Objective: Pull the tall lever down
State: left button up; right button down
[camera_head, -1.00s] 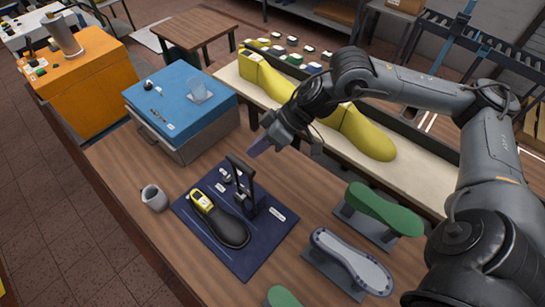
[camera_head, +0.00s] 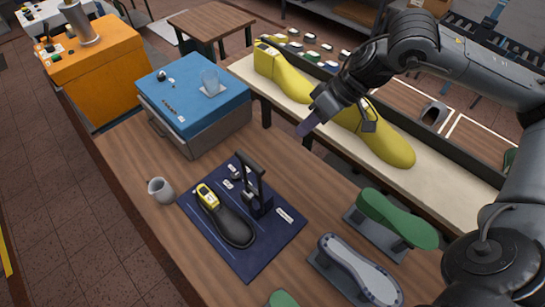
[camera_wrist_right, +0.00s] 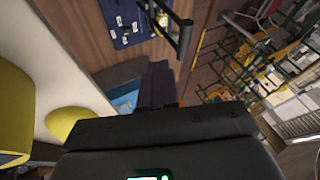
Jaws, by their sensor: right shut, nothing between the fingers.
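The tall black lever (camera_head: 251,176) stands raised on its dark base on a navy mat (camera_head: 262,248), with its crossbar handle at the top. It also shows in the right wrist view (camera_wrist_right: 183,40), near the top. My right gripper (camera_head: 304,128) is shut and empty, in the air to the upper right of the lever and apart from it. Its purple-grey fingers also show in the wrist view (camera_wrist_right: 156,86). A black shoe-shaped piece with a yellow device (camera_head: 208,196) lies on the mat left of the lever. My left gripper is not in view.
A grey cup (camera_head: 161,190) stands left of the mat. A blue-topped box (camera_head: 190,95) is behind it. Yellow lasts (camera_head: 385,143) lie on the bench behind. A green last (camera_head: 398,217) and a grey sole form (camera_head: 360,270) stand to the right.

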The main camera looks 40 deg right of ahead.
jog(key=w+a+f+p, duration=0.3)
jog(key=a+f, duration=0.5)
jog(key=shift+w+f+p, duration=0.15)
jog(key=shift+f+p, duration=0.15)
jog(key=shift+f, duration=0.05)
dwell(0.3)
